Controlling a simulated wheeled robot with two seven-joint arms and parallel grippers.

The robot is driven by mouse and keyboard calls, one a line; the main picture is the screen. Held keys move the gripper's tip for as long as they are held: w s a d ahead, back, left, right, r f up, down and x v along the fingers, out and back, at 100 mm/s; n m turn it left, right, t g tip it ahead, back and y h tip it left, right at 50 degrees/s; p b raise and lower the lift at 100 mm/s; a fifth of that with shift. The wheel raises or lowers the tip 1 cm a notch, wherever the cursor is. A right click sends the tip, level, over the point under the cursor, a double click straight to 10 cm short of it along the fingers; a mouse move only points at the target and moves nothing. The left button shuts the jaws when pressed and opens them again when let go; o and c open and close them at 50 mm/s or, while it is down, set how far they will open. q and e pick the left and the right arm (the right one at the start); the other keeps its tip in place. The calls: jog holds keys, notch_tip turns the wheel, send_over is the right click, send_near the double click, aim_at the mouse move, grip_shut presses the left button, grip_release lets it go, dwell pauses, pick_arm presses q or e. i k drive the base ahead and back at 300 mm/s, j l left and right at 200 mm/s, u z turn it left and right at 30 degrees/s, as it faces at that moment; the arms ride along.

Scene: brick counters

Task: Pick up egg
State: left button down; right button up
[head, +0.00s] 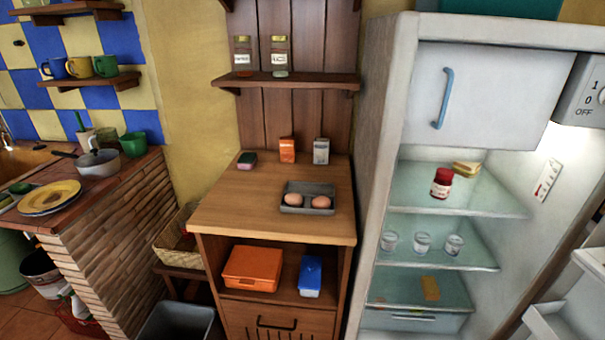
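Two brown eggs sit side by side in a dark grey tray (308,187) on top of the wooden cabinet (240,211). The left egg (293,199) and the right egg (321,202) both lie in the front part of the tray. Neither of my grippers shows in the head view, so their state is hidden.
An open fridge (385,150) stands right of the cabinet, with a red jar (441,183) and several glasses inside. A shelf (290,81) hangs above. The cabinet's front top is clear.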

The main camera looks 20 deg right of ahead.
aim_at(320, 202)
jog(key=i+j+z, duration=0.1)
jog(key=i, duration=0.3)
jog(key=i+j+z, duration=0.1)
jog(key=i, duration=0.35)
jog(key=i+j+z, duration=0.1)
jog(key=i, duration=0.3)
jog(key=j, duration=0.1)
